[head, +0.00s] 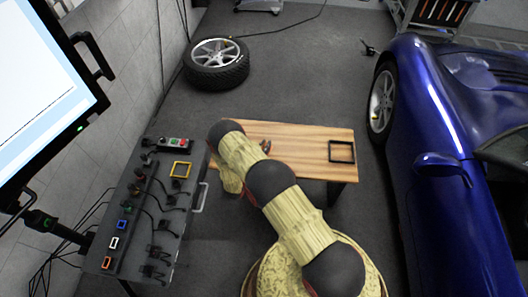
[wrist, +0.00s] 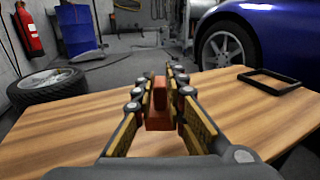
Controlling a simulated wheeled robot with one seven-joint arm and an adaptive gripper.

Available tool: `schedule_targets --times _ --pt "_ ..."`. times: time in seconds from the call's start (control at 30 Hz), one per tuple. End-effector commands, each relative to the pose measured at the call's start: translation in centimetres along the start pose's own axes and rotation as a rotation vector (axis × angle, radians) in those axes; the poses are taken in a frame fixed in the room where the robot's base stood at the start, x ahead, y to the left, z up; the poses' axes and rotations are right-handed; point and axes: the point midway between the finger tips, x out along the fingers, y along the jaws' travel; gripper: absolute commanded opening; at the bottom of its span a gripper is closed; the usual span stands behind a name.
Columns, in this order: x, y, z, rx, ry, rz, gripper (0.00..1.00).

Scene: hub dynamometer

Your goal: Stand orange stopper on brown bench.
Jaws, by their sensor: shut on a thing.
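The orange stopper (wrist: 159,98) shows in the wrist view as a reddish-orange block, upright between the fingers of my gripper (wrist: 157,88). The fingers are shut on it. The brown bench (wrist: 60,120) is a wood-grained top filling the lower wrist view; the bench also shows in the head view (head: 310,135). The stopper is over the bench top, its lower part low between the fingers; I cannot tell whether it touches the wood. In the head view my arm hides the bench's left part.
A black square frame (head: 341,152) lies on the bench's right end. A dark grey cart (head: 150,215) at left carries a yellow frame (head: 181,170) and several small devices. A wheel (head: 216,62) lies on the floor behind. A blue car (head: 440,170) stands at right. The bench's middle is clear.

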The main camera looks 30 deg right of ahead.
Motion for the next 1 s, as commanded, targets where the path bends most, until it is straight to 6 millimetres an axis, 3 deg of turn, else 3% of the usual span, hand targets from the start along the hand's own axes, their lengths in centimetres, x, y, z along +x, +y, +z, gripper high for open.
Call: schedule_targets --times 0.17,0.4,0.63,0.67,1.0 --pt "0.5 0.6 -0.9 0.001 0.000 0.000 0.00" --pt "0.7 0.8 -4.2 -0.001 0.001 0.000 0.00" --pt "0.7 0.8 -4.1 0.000 0.001 0.001 0.00" --pt "0.7 0.7 -4.1 -0.001 0.002 0.001 0.15" --pt "0.7 0.8 -4.1 0.000 0.001 0.000 0.31"
